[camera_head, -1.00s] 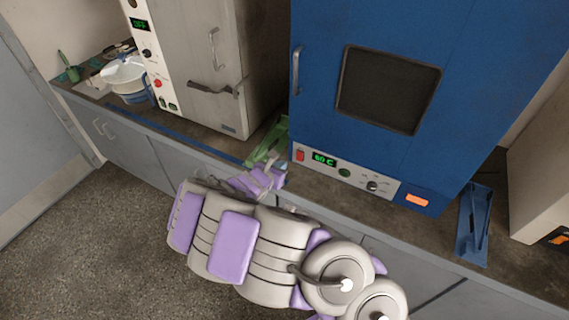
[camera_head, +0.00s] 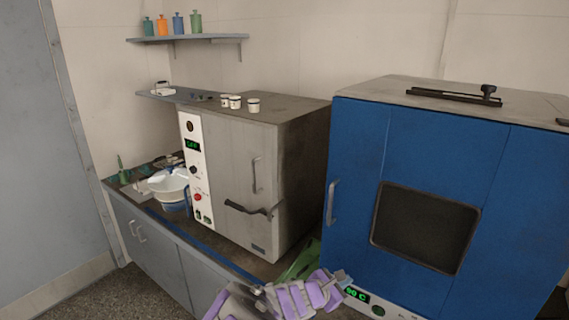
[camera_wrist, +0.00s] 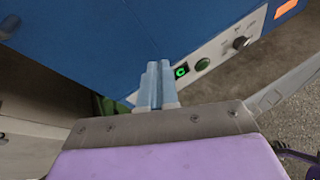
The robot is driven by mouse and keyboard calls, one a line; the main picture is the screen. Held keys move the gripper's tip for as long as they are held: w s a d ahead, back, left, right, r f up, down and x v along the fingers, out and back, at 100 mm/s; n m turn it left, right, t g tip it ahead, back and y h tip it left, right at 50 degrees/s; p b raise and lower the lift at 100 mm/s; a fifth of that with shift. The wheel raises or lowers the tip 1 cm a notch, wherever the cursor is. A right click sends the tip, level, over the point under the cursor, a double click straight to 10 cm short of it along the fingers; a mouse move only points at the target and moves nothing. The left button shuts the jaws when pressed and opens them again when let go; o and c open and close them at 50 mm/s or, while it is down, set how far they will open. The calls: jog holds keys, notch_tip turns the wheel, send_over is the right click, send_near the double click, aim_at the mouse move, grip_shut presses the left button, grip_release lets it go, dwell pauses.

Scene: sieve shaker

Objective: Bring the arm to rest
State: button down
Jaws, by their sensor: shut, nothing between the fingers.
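My gripper (camera_wrist: 154,86) shows in the wrist view with its two pale blue fingers together and nothing between them. The fingers point at the lower front of the blue oven, near its green display and green button. In the head view my gripper (camera_head: 343,278) is at the bottom, at the lower left corner of the blue oven (camera_head: 355,150). My purple-padded arm runs along the bottom edge, and most of it is out of frame. Contact between the fingers and the oven cannot be told.
A grey oven (camera_head: 225,160) with a dark handle stands left of the blue one. A green object (camera_head: 303,262) lies between them on the counter. White bowls (camera_head: 169,186) stand at the left. A shelf (camera_head: 190,39) holds several bottles. Floor is free at the lower left.

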jog(key=s+d+r+m+g, duration=0.45)
jog(key=s+d+m, duration=0.25)
jog(key=s, duration=0.3)
jog(key=s+d+r+m+g, duration=0.3)
jog(key=s+d+r+m, duration=0.35)
jog(key=s, duration=0.25)
jog(key=s+a+m+g+y, duration=0.1)
jog(key=s+a+m+y, duration=0.3)
jog(key=s+a, duration=0.4)
jog(key=s+a+f+m+g+y, duration=0.1)
jog(key=s+a+m+y, duration=0.4)
jog(key=s, duration=1)
jog(key=a+g+y, duration=0.1)
jog(key=a, duration=0.2)
jog(key=shift+s+f+y, duration=0.2)
jog(key=shift+s+y, duration=0.1)
jog(key=shift+y, duration=0.1)
